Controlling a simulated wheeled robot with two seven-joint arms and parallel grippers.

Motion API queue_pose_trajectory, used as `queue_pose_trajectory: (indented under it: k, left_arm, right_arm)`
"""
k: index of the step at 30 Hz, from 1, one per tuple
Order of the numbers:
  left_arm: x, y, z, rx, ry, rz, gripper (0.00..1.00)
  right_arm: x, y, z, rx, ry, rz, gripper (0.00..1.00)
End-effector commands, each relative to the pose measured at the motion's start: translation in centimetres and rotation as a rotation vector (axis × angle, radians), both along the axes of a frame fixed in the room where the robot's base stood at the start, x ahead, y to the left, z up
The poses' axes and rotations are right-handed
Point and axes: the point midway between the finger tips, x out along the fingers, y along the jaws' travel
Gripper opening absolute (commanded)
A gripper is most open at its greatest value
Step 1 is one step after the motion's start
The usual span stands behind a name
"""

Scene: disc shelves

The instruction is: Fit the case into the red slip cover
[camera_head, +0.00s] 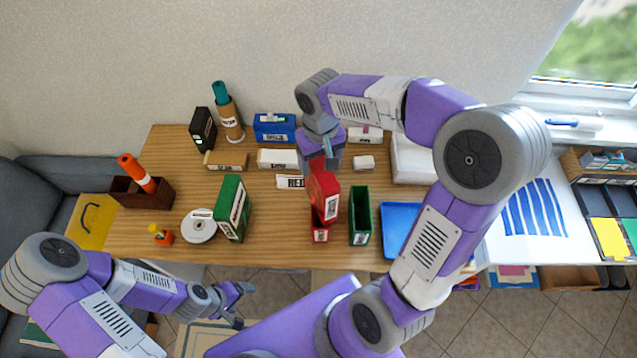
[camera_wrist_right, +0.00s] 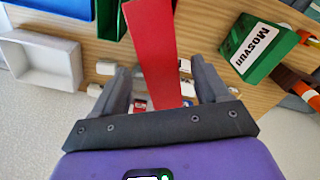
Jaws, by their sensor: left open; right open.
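The red case (camera_head: 324,186) stands with its lower end at the red slip cover (camera_head: 320,234), near the table's front edge. Much of the case shows above the cover, and how deep it sits cannot be told. My right gripper (camera_head: 321,162) is open, just behind and above the case. In the right wrist view the red case (camera_wrist_right: 152,50) runs between the spread fingers of my right gripper (camera_wrist_right: 160,85), with gaps at both sides. My left gripper (camera_head: 241,302) is open and empty, in front of the table at the lower left.
A green slip cover (camera_head: 360,214) stands open just right of the red one. A green case (camera_head: 232,208), a disc (camera_head: 199,226) and a small orange bottle (camera_head: 160,235) are left. A blue tray (camera_head: 401,226) lies right. Bare wood lies between the green case and red cover.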

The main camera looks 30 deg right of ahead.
Motion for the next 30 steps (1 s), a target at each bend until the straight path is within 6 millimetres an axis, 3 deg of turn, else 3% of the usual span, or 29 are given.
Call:
queue_pose_trajectory:
  k: [8, 17, 30]
  left_arm:
    - [0.0, 0.0, -0.2, 0.000, -0.001, 0.000, 0.79]
    - [0.0, 0.0, -0.2, 0.000, -0.001, 0.000, 0.79]
    - [0.0, 0.0, -0.2, 0.000, -0.001, 0.000, 0.79]
  right_arm:
    - [-0.4, 0.1, -4.1, 0.000, 0.004, 0.000, 0.74]
    - [-0.4, 0.1, -4.5, 0.001, 0.001, -0.001, 0.74]
    - [-0.4, 0.1, -4.5, 0.001, 0.001, -0.001, 0.09]
